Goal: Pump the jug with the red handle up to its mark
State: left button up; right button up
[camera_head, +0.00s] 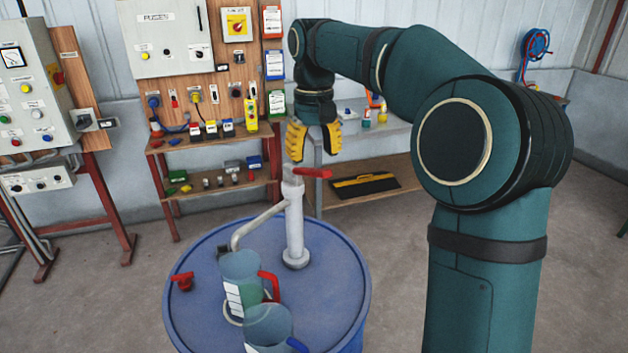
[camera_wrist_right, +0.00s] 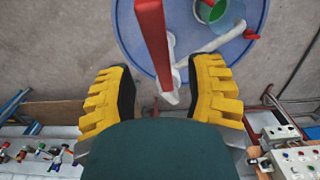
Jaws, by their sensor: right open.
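The jug with the red handle (camera_head: 240,276) stands on the blue drum (camera_head: 340,258), below the pump's curved spout. Some green liquid shows inside it; the level against its white scale is hard to read. A second jug with a blue handle (camera_head: 268,322) stands nearer. The hand pump (camera_head: 294,225) rises from the drum, with a red lever (camera_head: 313,173) at its top. My right gripper (camera_head: 314,141) is open above the pump head. In the right wrist view the red lever (camera_wrist_right: 152,40) lies between and beyond the open fingers (camera_wrist_right: 163,95), apart from them. My left gripper is not in view.
A red cap or valve (camera_head: 182,282) sits on the drum's left side. Behind stand a wooden shelf rack (camera_head: 215,180) with switches and a bench (camera_head: 360,190) with a black and yellow case. A control cabinet (camera_head: 35,90) stands left. The floor around the drum is clear.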

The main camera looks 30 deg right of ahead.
aim_at(314, 169)
jog(key=shift+f+b, duration=0.55)
jog(key=shift+f, duration=2.1)
jog(key=shift+c, duration=0.4)
grip_shut()
